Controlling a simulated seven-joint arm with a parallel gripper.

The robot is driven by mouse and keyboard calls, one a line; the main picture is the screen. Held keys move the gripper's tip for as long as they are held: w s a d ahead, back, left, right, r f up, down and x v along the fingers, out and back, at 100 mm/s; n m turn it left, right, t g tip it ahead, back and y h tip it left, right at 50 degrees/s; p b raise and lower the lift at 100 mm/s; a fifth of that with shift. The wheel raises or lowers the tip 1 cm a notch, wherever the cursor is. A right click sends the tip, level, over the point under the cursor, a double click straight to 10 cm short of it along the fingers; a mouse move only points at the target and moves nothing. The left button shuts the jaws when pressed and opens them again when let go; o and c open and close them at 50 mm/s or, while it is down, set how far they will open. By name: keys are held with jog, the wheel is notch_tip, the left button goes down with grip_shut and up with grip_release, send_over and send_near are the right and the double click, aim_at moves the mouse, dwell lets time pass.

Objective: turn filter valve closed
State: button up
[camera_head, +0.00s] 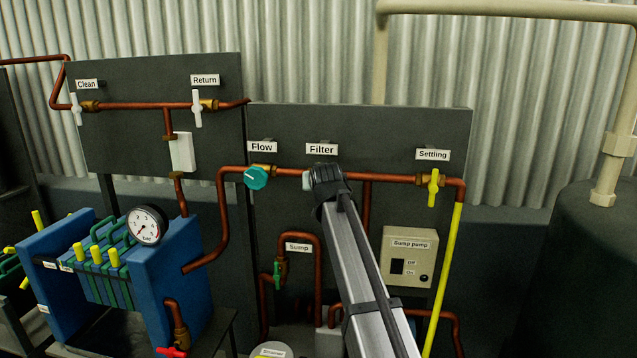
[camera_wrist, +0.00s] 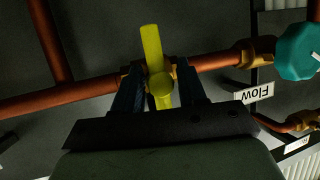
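The filter valve shows in the wrist view as a yellow lever handle (camera_wrist: 152,48) on a copper pipe. The lever stands roughly across the pipe, slightly tilted. My gripper (camera_wrist: 158,80) has its two dark fingers on either side of the lever's hub end, with small gaps visible, so it looks open around it. Whether a finger touches the lever is hard to tell. In the head view my gripper (camera_head: 310,181) is at the pipe just below the "Filter" label (camera_head: 322,149) and hides the valve there.
The teal round flow valve (camera_head: 256,177) is close by on the left. The settling valve's yellow lever (camera_head: 433,188) points along the vertical to the right. A sump pump box (camera_head: 409,257) is below right. The blue filter press (camera_head: 175,270) with a gauge stands at left.

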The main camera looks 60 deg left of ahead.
jog(key=shift+w+r, duration=0.1)
dwell(0.5)
jog(key=shift+a+n+t+h, duration=0.15)
jog(key=shift+n+t+h, duration=0.4)
jog(key=shift+n, duration=0.35)
jog(key=n+t+h, duration=0.2)
jog(key=n, duration=0.1)
jog(key=shift+n+h, duration=0.35)
jog(key=shift+n, duration=0.05)
jog(key=n+t+h, duration=0.1)
jog(key=n+t, duration=0.1)
jog(key=n, duration=0.1)
jog(key=shift+t+h, duration=0.25)
jog(key=shift+h, duration=0.05)
jog(key=n+t, duration=0.1)
jog(key=n, duration=0.2)
jog(key=shift+t+h, duration=0.4)
jog(key=v, duration=1.4)
jog(key=s+d+f+m+g, duration=0.2)
jog(key=d+f, duration=0.1)
jog(key=f, duration=0.5)
jog(key=s+d+f+m+g, duration=0.2)
jog(key=f+g, duration=0.1)
jog(key=f, duration=0.5)
jog(key=s+d+f+m+g, duration=0.2)
jog(key=s+d+f, duration=0.1)
jog(key=f, duration=0.5)
jog(key=shift+d+f+m+g+h, duration=0.3)
jog(key=shift+f+m, duration=0.05)
jog(key=shift+m, duration=0.05)
